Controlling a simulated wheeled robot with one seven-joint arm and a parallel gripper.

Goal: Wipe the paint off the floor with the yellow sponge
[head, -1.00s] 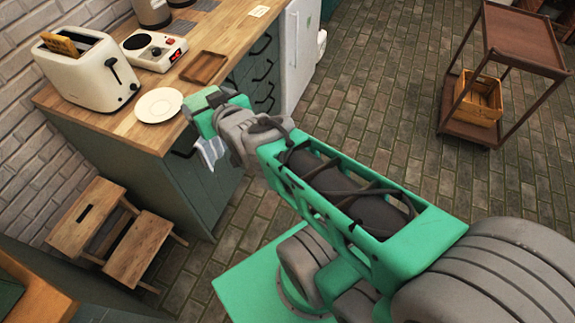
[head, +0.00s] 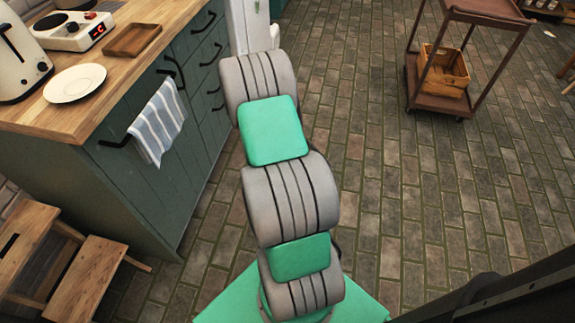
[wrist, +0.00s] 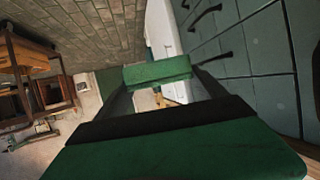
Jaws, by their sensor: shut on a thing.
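In the wrist view my gripper (wrist: 158,78) is shut on a block with a green face, which looks like the sponge (wrist: 157,72); its yellow side does not clearly show. The block spans the gap between the two dark fingers and is held off the floor. In the head view the gripper is hidden behind my folded arm. The brick floor (head: 365,215) is in view around my base. I cannot make out any paint on it in these frames.
A green cabinet (head: 150,205) with a wooden counter and a striped towel (head: 157,122) stands at left. A wooden step stool (head: 85,280) is at lower left. A brown cart (head: 440,107) with a wooden crate (head: 443,70) stands at upper right. The middle floor is clear.

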